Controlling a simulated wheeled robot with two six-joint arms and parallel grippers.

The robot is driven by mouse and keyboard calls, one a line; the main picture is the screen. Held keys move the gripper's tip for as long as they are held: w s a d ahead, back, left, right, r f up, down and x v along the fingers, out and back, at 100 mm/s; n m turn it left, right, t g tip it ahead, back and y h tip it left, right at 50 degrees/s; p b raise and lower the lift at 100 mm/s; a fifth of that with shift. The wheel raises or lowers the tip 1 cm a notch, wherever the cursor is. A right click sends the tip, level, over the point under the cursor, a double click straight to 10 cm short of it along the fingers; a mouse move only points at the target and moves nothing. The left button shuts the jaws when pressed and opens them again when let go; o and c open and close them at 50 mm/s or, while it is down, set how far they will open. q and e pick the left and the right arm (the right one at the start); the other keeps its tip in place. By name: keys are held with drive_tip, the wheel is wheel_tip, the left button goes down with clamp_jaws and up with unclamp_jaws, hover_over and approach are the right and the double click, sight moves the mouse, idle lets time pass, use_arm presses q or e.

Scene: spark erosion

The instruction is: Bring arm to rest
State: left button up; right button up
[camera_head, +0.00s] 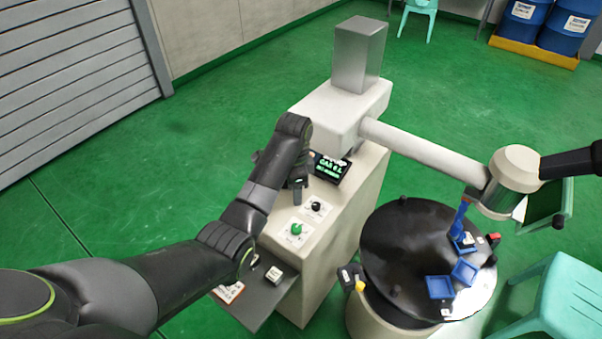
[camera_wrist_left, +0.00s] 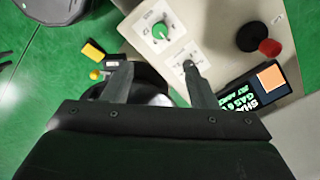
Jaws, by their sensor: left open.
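My left arm comes in from the left in the head view and bends over the beige machine console (camera_head: 345,215). Its gripper (camera_head: 297,191) hangs close to the display (camera_head: 331,169), above the console's controls. In the left wrist view the gripper (camera_wrist_left: 155,68) has its two fingers well apart, with nothing held between them. A green knob (camera_wrist_left: 161,30) on a white plate lies beyond the fingertips. A small switch (camera_wrist_left: 187,64) shows by the finger on the right, and the black display with green text (camera_wrist_left: 250,98) lies to the right of that.
A machine column and horizontal arm (camera_head: 425,147) stand beyond the console. A small shelf (camera_head: 252,301) juts out at the console's front. A turquoise stool (camera_head: 560,298) stands at lower right. Green floor (camera_head: 215,125) is clear at left.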

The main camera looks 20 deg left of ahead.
use_arm(q)
drive_tip(key=s+a+f+n+t, duration=0.1)
drive_tip(key=s+a+f+n, duration=0.3)
drive_tip(key=s, duration=0.5)
drive_tip(key=s+a+f+n+t, duration=0.1)
drive_tip(key=s+a+f+n, duration=0.3)
drive_tip(key=s, duration=0.5)
drive_tip(key=s+a+r+n+t+y, duration=0.1)
drive_tip(key=s+a+r+n, duration=0.15)
drive_tip(key=s, duration=0.75)
drive_tip(key=s+a+r+n+t+y, duration=0.1)
drive_tip(key=s+a+r+n, duration=0.15)
drive_tip(key=s, duration=0.65)
wheel_tip(320, 180, down, 28)
drive_tip(key=a+f+g+b, duration=0.1)
drive_tip(key=a+g+b, duration=0.1)
drive_tip(key=b, duration=0.3)
drive_tip(key=s+d+f+b, duration=0.1)
drive_tip(key=s+f+b, duration=0.1)
drive_tip(key=s+f, duration=0.5)
drive_tip(key=s+f+h+b, duration=0.1)
drive_tip(key=s+f+b, duration=0.1)
drive_tip(key=s+f, duration=0.6)
wheel_tip(320, 180, down, 5)
drive_tip(key=shift+s+d+f+n+g, duration=0.1)
drive_tip(key=shift+s+d+n+g, duration=0.2)
drive_tip(key=shift+d+g, duration=0.1)
